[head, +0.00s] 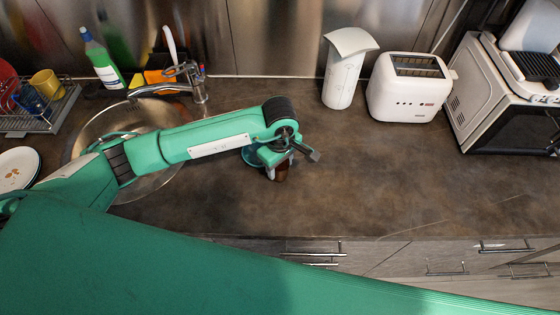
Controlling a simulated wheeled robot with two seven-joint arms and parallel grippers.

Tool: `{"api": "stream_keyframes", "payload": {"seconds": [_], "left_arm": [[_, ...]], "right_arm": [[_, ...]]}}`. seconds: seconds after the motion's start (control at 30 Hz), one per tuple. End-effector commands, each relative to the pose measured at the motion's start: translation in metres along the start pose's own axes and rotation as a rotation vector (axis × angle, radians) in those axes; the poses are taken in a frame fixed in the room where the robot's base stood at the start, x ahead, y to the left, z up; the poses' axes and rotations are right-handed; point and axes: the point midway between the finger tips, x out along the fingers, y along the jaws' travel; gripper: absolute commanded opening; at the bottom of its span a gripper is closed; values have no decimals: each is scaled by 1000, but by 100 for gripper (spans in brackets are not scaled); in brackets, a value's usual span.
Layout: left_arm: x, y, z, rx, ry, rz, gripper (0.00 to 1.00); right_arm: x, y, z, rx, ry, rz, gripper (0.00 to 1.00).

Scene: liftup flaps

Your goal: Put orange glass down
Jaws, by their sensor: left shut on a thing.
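My left arm reaches in from the left, over the sink, and its gripper (280,161) is above the brown counter (340,190). The gripper is shut on a small orange-brown glass (282,173). Only a little of the glass shows below the gripper; the rest is hidden by the gripper and wrist. I cannot tell whether the glass touches the counter. My right gripper is not in view.
A white canister (343,80), a white toaster (408,88) and a white oven (490,95) stand at the back right. A sink (90,135) and dish rack (50,118) are at the left. Counter to the right of the gripper is clear.

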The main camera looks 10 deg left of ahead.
Motion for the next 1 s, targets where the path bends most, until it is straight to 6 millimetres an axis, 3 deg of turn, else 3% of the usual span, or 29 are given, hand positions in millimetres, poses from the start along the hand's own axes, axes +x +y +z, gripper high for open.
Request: {"api": "stream_keyframes", "payload": {"seconds": [0.33, 0.37, 0.47, 0.83, 1.0], "left_arm": [[4, 1, 0, 0, 0, 2, 24], [3, 1, 0, 0, 0, 2, 52], [2, 0, 0, 0, 0, 1, 70], [-2, 0, 0, 0, -1, 1, 70], [-24, 2, 0, 3, 1, 7, 70]], "right_arm": [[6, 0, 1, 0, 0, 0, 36], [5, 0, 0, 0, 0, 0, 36], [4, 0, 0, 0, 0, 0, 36], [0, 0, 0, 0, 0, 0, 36], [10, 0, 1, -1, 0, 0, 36]]}}
